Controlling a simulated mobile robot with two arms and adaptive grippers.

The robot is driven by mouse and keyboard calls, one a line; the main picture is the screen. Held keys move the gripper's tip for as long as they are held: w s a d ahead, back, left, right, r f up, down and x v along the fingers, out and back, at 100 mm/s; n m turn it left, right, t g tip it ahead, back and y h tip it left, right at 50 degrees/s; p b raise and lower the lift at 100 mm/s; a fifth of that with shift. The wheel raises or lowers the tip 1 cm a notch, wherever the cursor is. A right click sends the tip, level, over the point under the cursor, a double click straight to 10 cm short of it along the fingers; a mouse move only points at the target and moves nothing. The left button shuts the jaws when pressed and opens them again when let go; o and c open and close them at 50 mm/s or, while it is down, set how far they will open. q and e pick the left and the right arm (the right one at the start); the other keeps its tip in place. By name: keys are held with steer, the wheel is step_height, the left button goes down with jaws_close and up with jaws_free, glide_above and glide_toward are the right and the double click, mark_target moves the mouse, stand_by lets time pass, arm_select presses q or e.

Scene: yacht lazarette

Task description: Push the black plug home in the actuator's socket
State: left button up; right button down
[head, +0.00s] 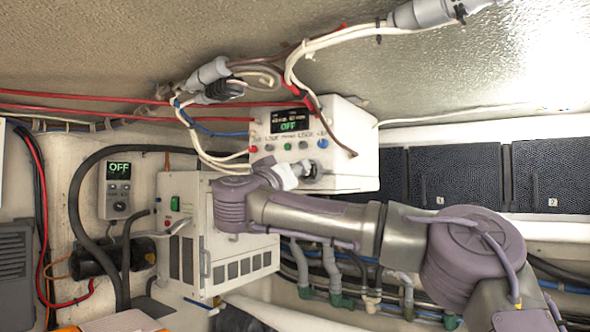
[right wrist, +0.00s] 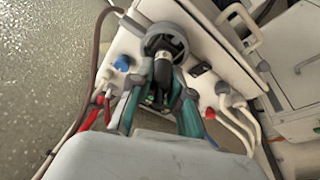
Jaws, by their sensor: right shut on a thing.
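The actuator is a white box (head: 350,135) with a small display reading OFF, mounted under the ceiling in the head view. Its round grey socket (head: 310,170) is low on the front, partly hidden by my right gripper (head: 288,176). In the right wrist view the socket (right wrist: 177,37) is a thick dark grey ring on the box face. My right gripper (right wrist: 160,97) is shut on the black plug (right wrist: 162,69), whose far end overlaps the ring's opening. I cannot tell how deep it sits. My left gripper is not in view.
White cables (head: 203,150) and red cables (head: 130,104) run close to the box's left side. A white vented unit (head: 225,255) stands below it. Black panels (head: 450,178) line the wall at right. Blue (right wrist: 122,63) and red knobs flank the socket.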

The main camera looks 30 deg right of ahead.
steer(key=shift+w+d, duration=0.15)
steer(key=shift+d, duration=0.2)
steer(key=c, duration=1)
jaws_free()
steer(key=shift+a, duration=0.1)
steer(key=v, duration=1.2)
